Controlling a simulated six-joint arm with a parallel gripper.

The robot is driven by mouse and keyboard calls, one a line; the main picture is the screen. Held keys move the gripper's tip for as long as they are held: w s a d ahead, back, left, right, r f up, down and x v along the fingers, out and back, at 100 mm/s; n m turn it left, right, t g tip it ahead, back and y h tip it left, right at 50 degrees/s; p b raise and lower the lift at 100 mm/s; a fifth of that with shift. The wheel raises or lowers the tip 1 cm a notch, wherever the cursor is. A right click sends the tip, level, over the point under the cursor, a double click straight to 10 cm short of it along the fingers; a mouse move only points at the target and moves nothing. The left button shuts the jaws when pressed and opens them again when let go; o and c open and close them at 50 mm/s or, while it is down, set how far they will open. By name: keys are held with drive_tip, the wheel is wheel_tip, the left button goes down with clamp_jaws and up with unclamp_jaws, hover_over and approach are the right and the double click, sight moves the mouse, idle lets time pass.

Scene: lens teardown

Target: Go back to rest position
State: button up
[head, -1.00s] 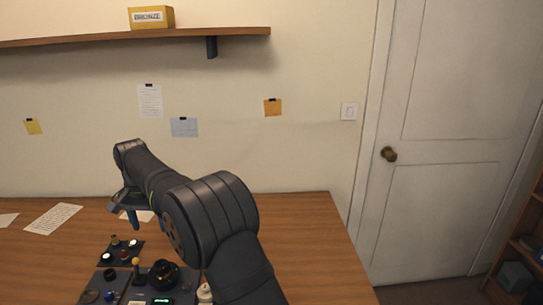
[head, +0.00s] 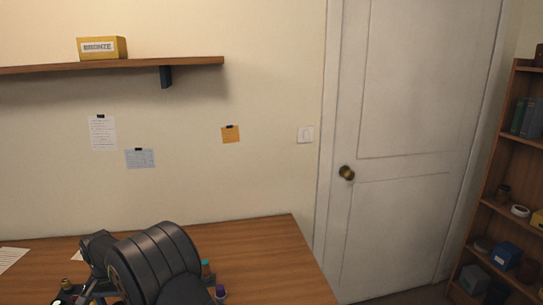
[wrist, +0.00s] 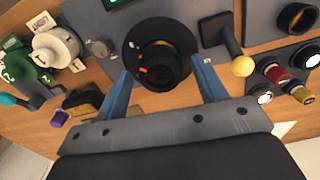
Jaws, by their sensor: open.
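My gripper (wrist: 163,90) is open in the wrist view, its two blue fingers apart. A black lens with orange marks (wrist: 157,62) shows between and beyond the fingers; I cannot tell how far below them it is. No contact with the lens is visible. In the head view my dark arm is folded low at the bottom, over the wooden desk (head: 262,250), and it hides most of the desk parts and the fingers.
The wrist view shows a yellow-knobbed lever (wrist: 242,66), a black ring (wrist: 297,18), red and gold small parts (wrist: 278,76), a green piece (wrist: 20,60), a cream piece (wrist: 55,48) and a purple-capped item (wrist: 60,118). A door (head: 410,150) and bookshelf (head: 500,200) stand right.

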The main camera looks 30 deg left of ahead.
idle(0.3)
wheel_tip(320, 180, up, 18)
drive_tip(key=f, duration=0.1)
wheel_tip(320, 180, down, 16)
drive_tip(key=shift+f, duration=0.6)
drive_tip(key=n, duration=0.8)
drive_tip(key=shift+n, duration=0.4)
drive_tip(key=n, duration=0.4)
drive_tip(key=shift+n, duration=2.3)
